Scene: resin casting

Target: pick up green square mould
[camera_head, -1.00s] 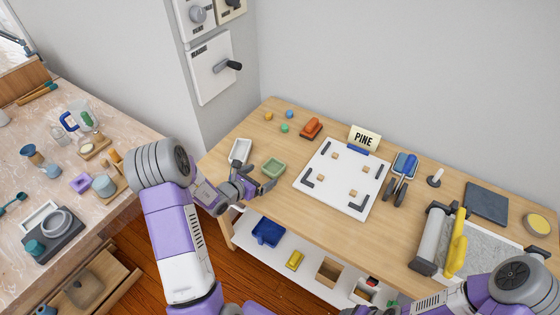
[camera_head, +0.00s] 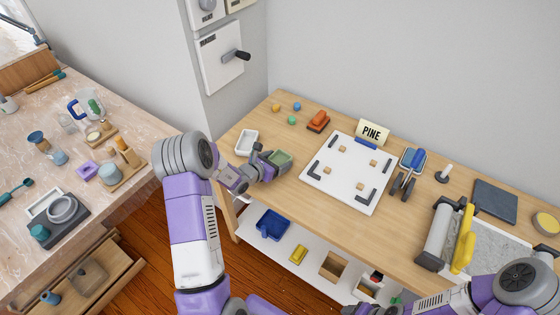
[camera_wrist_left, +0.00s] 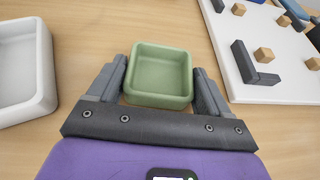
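The green square mould (camera_head: 281,158) is a small open tray on the near left part of the wooden table. It also shows in the left wrist view (camera_wrist_left: 160,98). My left gripper (camera_wrist_left: 160,70) is open, with one finger on each side of the mould. The fingers lie close along its left and right walls; firm contact is not clear. The mould appears to rest on the table. My right arm comes in at the bottom right of the head view, and its gripper is mostly cut off at the lower edge.
A white rectangular mould (camera_head: 246,142) stands just left of the green one. A white board (camera_head: 345,190) with dark corner brackets and wooden cubes lies to the right. A lower shelf (camera_head: 320,262) holds bins.

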